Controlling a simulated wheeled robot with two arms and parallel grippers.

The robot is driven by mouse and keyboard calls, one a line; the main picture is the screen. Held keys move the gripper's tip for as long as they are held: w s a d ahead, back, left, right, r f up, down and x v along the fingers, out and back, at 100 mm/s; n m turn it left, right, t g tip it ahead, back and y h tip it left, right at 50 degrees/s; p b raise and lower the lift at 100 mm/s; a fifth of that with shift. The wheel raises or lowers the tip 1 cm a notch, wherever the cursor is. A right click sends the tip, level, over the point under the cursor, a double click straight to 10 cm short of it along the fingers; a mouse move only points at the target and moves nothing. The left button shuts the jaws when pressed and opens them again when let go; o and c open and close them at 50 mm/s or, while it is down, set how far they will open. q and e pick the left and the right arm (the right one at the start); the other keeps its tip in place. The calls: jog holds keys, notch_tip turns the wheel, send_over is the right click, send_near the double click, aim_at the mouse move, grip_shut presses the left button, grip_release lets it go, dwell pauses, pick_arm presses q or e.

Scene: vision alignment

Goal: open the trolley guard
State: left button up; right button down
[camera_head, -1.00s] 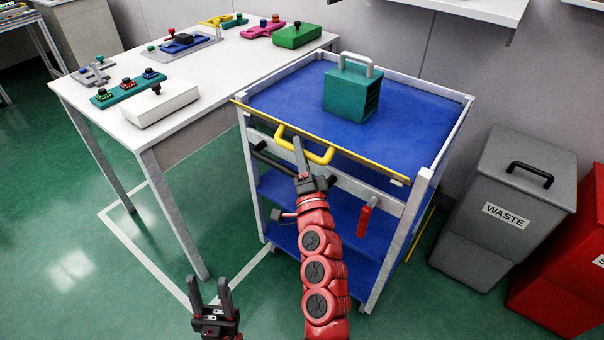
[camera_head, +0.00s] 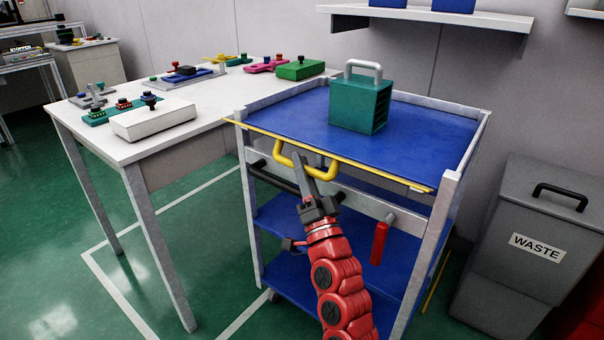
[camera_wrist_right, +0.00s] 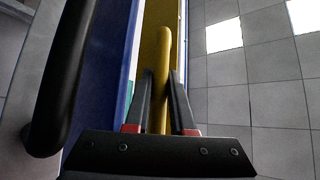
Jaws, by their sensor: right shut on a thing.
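The trolley guard (camera_head: 385,174) is a thin yellow bar along the front top edge of the blue-and-grey trolley (camera_head: 430,128). A yellow U-shaped handle (camera_head: 279,157) sticks out from it, left of its middle. My right gripper (camera_head: 303,163) reaches up from below and is shut on this handle. In the right wrist view the yellow handle (camera_wrist_right: 163,50) runs between the two fingers of my right gripper (camera_wrist_right: 160,78), with the yellow guard face behind it. The guard lies along the trolley's top edge. My left gripper is out of view.
A green box (camera_head: 352,106) with a grey handle stands on the trolley top. A black bar (camera_head: 270,180) and a red-handled lever (camera_head: 379,243) are below the guard. A white table (camera_head: 140,152) stands left, a grey waste bin (camera_head: 520,215) right.

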jog(key=c, duration=0.8)
grip_release()
jog(key=shift+w, duration=0.1)
jog(key=shift+o, duration=0.2)
jog(key=p+v, duration=0.2)
jog(key=v, duration=1.5)
jog(key=shift+s, duration=0.2)
jog(key=shift+d, duration=0.1)
jog(key=shift+s+f, duration=0.1)
